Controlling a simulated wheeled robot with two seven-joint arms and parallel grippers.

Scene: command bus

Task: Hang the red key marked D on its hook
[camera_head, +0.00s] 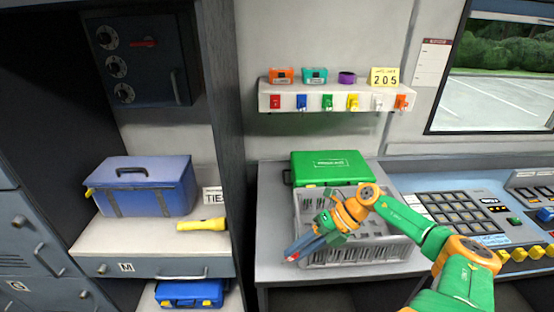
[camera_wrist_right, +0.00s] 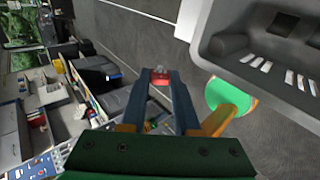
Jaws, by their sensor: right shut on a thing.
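My right gripper (camera_head: 293,255) is above the front left part of the grey basket, its fingers pointing down and left. In the right wrist view the fingers (camera_wrist_right: 161,78) are shut on a small red key (camera_wrist_right: 160,76) at their tips. Only a bit of red shows in the head view, and no letter is legible. The white hook rail (camera_head: 335,89) is on the wall, with a row of coloured tags. The red tag place (camera_head: 275,102) is at its left end. My left gripper is not in view.
The grey basket (camera_head: 375,250) stands on the desk with a green case (camera_head: 330,167) behind it. Small boxes and a yellow note (camera_head: 383,77) sit on top of the rail. A control panel lies right. A dark cabinet edge (camera_head: 222,120) stands left of the rail.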

